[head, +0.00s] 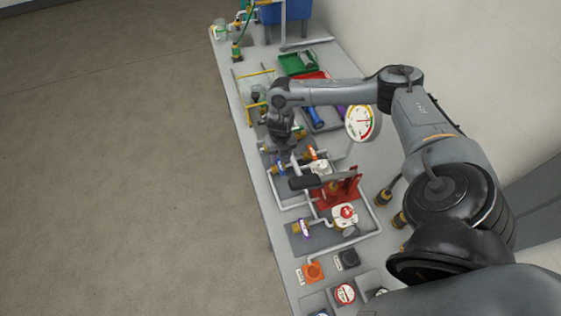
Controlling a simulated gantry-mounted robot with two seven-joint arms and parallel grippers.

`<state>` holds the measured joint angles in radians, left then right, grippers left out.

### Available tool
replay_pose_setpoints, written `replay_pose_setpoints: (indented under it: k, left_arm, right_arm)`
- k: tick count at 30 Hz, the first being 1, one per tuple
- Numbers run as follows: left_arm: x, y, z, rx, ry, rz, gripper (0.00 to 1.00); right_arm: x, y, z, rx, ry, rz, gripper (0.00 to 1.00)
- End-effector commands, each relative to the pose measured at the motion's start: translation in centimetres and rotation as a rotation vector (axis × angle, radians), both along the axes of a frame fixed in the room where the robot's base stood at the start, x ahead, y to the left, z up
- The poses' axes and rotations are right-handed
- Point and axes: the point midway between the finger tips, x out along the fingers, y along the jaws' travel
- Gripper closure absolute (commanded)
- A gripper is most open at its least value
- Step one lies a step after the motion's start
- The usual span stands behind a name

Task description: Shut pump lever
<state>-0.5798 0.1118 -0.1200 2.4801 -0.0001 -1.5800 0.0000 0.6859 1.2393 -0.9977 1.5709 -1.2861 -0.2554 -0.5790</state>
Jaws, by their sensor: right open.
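My right gripper (284,150) hangs down over the upper part of the pipework on the grey skid table. Its jaws are open, but the fingertips are small and dark here. A bar with a thick black grip (303,183) lies nearly level across a red bracket (346,190), below and to the right of the gripper and apart from it. Small valve levers sit on the pipes: an orange one (311,153), a blue one (277,168) and a purple one (305,228). No label shows which is the pump lever. My left gripper is out of view.
A round dial gauge (362,122) stands right of the gripper. Green (297,63) and red trays lie farther back, before a blue bin (285,10). A red-topped valve (345,213) and an orange block (313,271) are nearer. The floor at left is clear.

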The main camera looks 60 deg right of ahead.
Motion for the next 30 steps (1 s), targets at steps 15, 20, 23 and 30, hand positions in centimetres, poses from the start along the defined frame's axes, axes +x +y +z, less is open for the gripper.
replay_pose_setpoints:
  k: [15,20,23,30]
  left_arm:
    - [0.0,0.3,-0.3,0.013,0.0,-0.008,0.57]
    - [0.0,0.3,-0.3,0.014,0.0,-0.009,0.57]
    - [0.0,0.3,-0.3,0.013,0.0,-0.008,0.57]
    - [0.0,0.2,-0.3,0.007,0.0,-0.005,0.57]
  right_arm:
    - [0.0,0.0,5.1,0.001,0.001,0.001,0.54]
    - [0.0,0.0,5.1,0.001,0.001,0.0,0.54]
    - [0.0,0.0,5.1,0.001,0.001,0.0,0.54]
    - [0.3,0.8,4.7,0.005,-0.011,0.007,0.54]
